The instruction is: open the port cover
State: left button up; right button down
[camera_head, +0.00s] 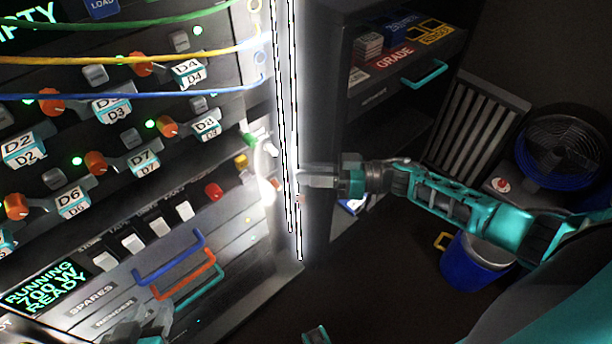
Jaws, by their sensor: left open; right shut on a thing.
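I cannot pick out the port cover for certain. A pale, glare-washed part (267,165) shows at the right edge of the tall control panel (235,215). My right gripper (302,180) reaches in from the right with its fingertips at the bright vertical strips beside that edge. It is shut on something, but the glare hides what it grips. My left gripper (148,326) is at the bottom left, low in front of the drawer handles. It is open, partly cut off by the frame edge, with nothing visible between its fingers.
Two glowing white strips (287,110) run down the panel's right edge. Green, yellow and blue cables cross the upper panel above orange knobs. Blue, orange and teal handles (185,272) stick out low. A dark shelf (400,75), a fan (565,150) and a blue bucket (470,275) are at right.

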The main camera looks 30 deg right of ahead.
dwell(0.5)
jog(key=c, duration=1)
grip_release()
jog(key=v, duration=1.3)
jog(key=shift+w, duration=0.1)
